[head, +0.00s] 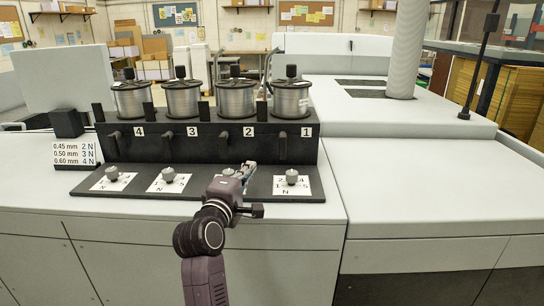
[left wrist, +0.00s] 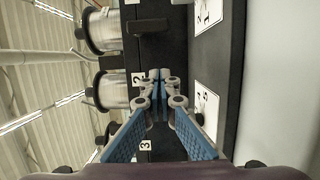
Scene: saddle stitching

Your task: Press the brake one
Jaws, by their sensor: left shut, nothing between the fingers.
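The brake one lever (head: 283,147) is a dark handle on the black front panel (head: 265,150), below the label 1 (head: 307,132). It also shows near the top of the left wrist view (left wrist: 147,26). My left gripper (head: 249,168) is shut and empty in front of the panel, left of and a little lower than this lever, apart from it. In the left wrist view its blue fingers (left wrist: 160,82) meet beside the label 2 (left wrist: 138,78). The gripper and arm hide most of the second dial from the right. My right gripper is not seen.
Dial plates with knobs lie on the ledge; the rightmost dial (head: 291,180) is below lever one. Similar levers, such as lever two (head: 224,138), sit to the left. Wire spools, such as the rightmost spool (head: 291,99), stand on top. The white machine top (head: 420,155) at right is clear.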

